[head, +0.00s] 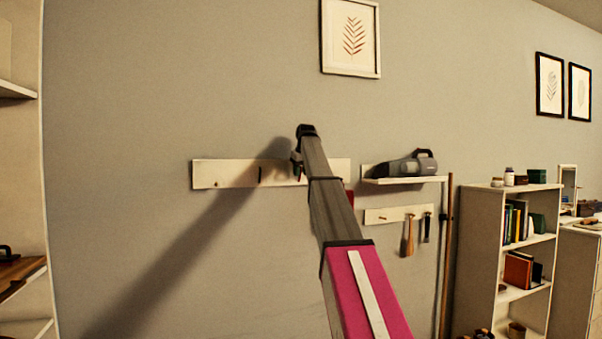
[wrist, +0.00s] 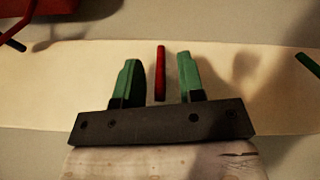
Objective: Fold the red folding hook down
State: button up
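In the wrist view, the red folding hook (wrist: 160,72) shows as a narrow red bar in front of a pale wall board (wrist: 230,63). My gripper (wrist: 158,76) is open, with one green finger on each side of the hook. Gaps show between the bar and both fingers, so neither appears to touch it. The hook's lower end is close to the dark gripper body; whether they touch I cannot tell. In the head view, my gripper (head: 298,163) is at the board (head: 225,173), and my arm hides the red hook there.
A dark peg (head: 260,175) is on the board left of my gripper. A red item (head: 349,198) shows partly behind my arm. To the right are a shelf with a handheld vacuum (head: 405,165) and a lower rail (head: 385,216) with hanging tools. The wall below the board's left part is clear.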

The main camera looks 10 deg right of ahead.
grip_shut()
jog(key=shift+s+f, duration=0.1)
jog(key=shift+s+d+f+t+y, duration=0.1)
jog(key=shift+s+f+t+y, duration=0.5)
jog(key=shift+t, duration=1.45)
jog(key=shift+s+d+f+t+y, duration=0.1)
jog(key=shift+s+f+t, duration=0.25)
jog(key=shift+f+t, duration=1.2)
jog(key=shift+s+f+t+y, duration=0.3)
jog(key=shift+s+t, duration=0.15)
jog(key=shift+t, duration=2.05)
